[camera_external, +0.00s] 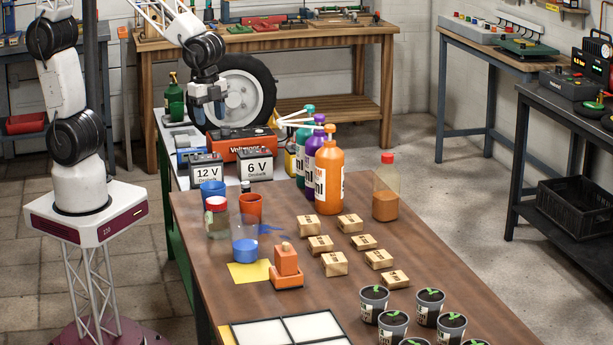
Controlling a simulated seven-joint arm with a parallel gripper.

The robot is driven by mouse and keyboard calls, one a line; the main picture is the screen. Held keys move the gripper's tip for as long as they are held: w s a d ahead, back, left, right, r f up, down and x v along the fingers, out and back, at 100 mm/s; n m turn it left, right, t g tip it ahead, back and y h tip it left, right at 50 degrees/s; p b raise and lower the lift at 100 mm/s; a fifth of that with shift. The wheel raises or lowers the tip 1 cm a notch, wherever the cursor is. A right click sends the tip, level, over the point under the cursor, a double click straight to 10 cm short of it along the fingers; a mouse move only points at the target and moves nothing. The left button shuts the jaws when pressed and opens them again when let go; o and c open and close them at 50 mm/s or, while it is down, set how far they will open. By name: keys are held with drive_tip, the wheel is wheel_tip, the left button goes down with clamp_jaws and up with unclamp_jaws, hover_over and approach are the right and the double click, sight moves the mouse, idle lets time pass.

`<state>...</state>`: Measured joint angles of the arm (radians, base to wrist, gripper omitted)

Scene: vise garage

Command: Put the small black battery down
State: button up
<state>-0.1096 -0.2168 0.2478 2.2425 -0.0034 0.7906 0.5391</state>
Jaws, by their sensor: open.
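Two black batteries stand upright side by side on the pale bench top behind the brown table. The one labelled 12 V (207,172) is on the left, and the one labelled 6 V (256,166) is on the right. They look close in size, so I cannot tell for certain which is the small one. My gripper (208,116) points down above and behind them, in front of the tire. Its fingers are apart and I see nothing held between them. What lies directly below the fingers is partly hidden by the batteries and the orange Voltmont box (241,142).
A tire (243,90) and a green bottle (174,101) stand near my gripper. Pump bottles (329,170), cups, jars, small cardboard boxes (334,263) and potted seedlings (393,330) crowd the brown table (440,235). Its right side has bare room.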

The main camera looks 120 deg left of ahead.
drive_tip(key=s+d+r+n, duration=0.1)
drive_tip(key=s+d+r, duration=0.1)
drive_tip(key=s, duration=0.5)
drive_tip(key=s+d+r+n+t, duration=0.1)
drive_tip(key=s+d+r+n, duration=0.1)
drive_tip(key=s+r, duration=0.2)
drive_tip(key=s+d+r+n, duration=0.1)
drive_tip(key=s+d+r, duration=0.1)
drive_tip(key=s, duration=0.8)
drive_tip(key=shift+r+n+t, duration=0.4)
drive_tip(key=shift+r, duration=0.15)
